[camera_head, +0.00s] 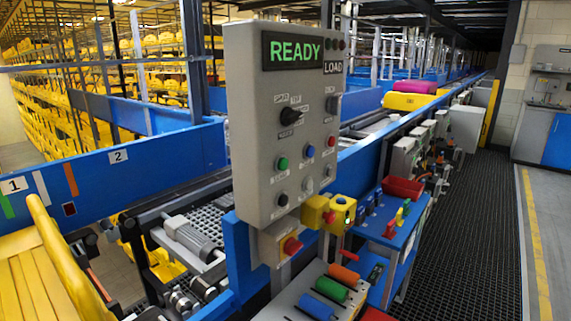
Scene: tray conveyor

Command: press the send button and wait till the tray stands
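A grey control panel (262,120) stands in the middle with a lit green READY display (293,51) and a LOAD label below it. It bears a green button (283,163), a blue button (310,151), a red button (332,141), a black button (283,199) and grey ones. Their small labels are too small to read, so I cannot tell which is the send button. A slatted yellow tray (40,262) shows at the lower left, cut by the frame edge. A yellow tray (408,101) and a magenta one (415,87) are farther back on the line. Neither gripper is in view.
A black selector knob (291,117) sits on the panel. Below it are a yellow box (342,211) and a red emergency-type button (292,246). Coloured rollers (331,289) and a red bin (403,187) stand in front. The dark grated walkway (490,230) at right is clear.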

